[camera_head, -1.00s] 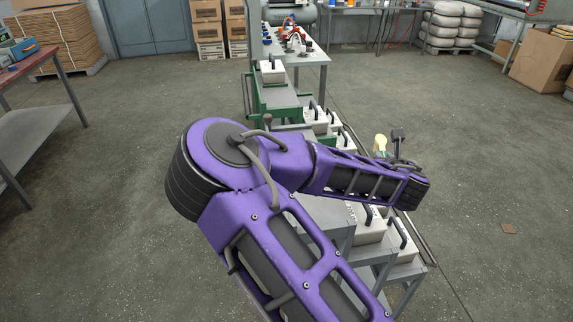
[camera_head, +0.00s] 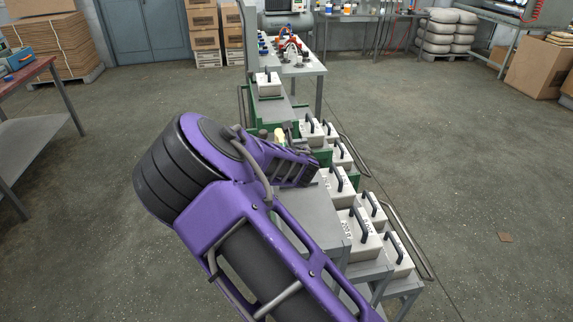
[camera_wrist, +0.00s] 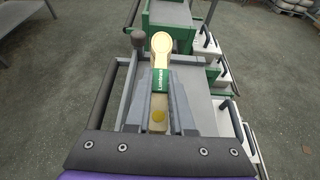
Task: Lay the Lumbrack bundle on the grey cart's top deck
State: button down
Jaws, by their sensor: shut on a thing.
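The Lumbrack bundle is made of pale wooden spoons with a green band (camera_wrist: 161,80) lettered with its name. In the wrist view it lies lengthwise between my gripper's fingers (camera_wrist: 163,95), spoon bowls pointing away. My gripper is shut on it. In the head view the pale bundle end (camera_head: 279,135) shows beyond my forearm, which hides most of the gripper. The grey cart's top deck (camera_head: 316,218) is bare where visible in the head view, partly behind my arm. In the wrist view grey deck surface (camera_wrist: 197,90) shows below and right of the bundle; I cannot tell the height gap.
White handled boxes (camera_head: 358,238) stand on lower steps along the grey cart's right side. A green cart (camera_head: 297,112) stands behind it, with a white box (camera_head: 267,84) on top. A red-topped bench (camera_head: 28,80) is at far left. Floor on the right is open.

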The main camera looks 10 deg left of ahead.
jog(key=shift+f, duration=2.15)
jog(key=shift+f+b, duration=0.25)
jog(key=shift+b, duration=0.1)
jog(key=c, duration=0.8)
grip_release()
jog(key=shift+r, duration=0.1)
jog(key=shift+r+p, duration=0.25)
jog(key=shift+p, duration=0.1)
jog(key=shift+s+d, duration=0.1)
jog(key=shift+s, duration=0.25)
jog(key=v, duration=1.1)
jog(key=shift+s+d, duration=0.1)
jog(key=shift+s, duration=0.05)
